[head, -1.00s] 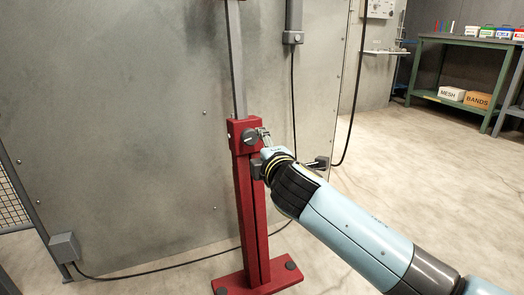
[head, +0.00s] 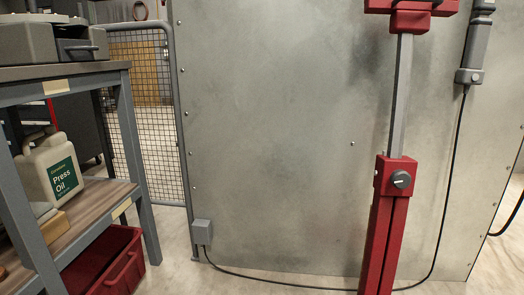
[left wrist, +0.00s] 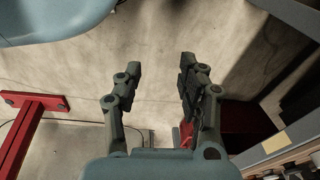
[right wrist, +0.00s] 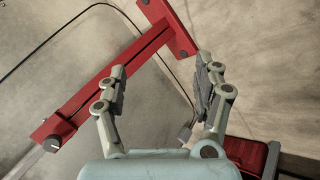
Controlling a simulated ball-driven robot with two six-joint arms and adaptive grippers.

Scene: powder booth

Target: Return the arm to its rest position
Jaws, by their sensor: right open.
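The red stand (head: 383,230) with its dark knob (head: 401,180) and grey upright post stands before the metal panel in the head view. Neither arm shows in the head view. In the right wrist view my right gripper (right wrist: 161,66) is open and empty, its fingers wide apart. The red stand (right wrist: 112,75) lies beyond it, with the knob (right wrist: 55,142) at lower left, apart from the fingers. In the left wrist view my left gripper (left wrist: 160,68) is open with nothing between its fingers, above the pale floor. The stand's foot (left wrist: 36,101) shows at left.
A grey metal panel (head: 270,130) fills the middle. A shelf unit (head: 95,72) at left holds a Press Oil jug (head: 50,172), with a red bin (head: 108,262) below. A cable (head: 285,284) runs along the floor. A mesh fence (head: 150,110) stands behind.

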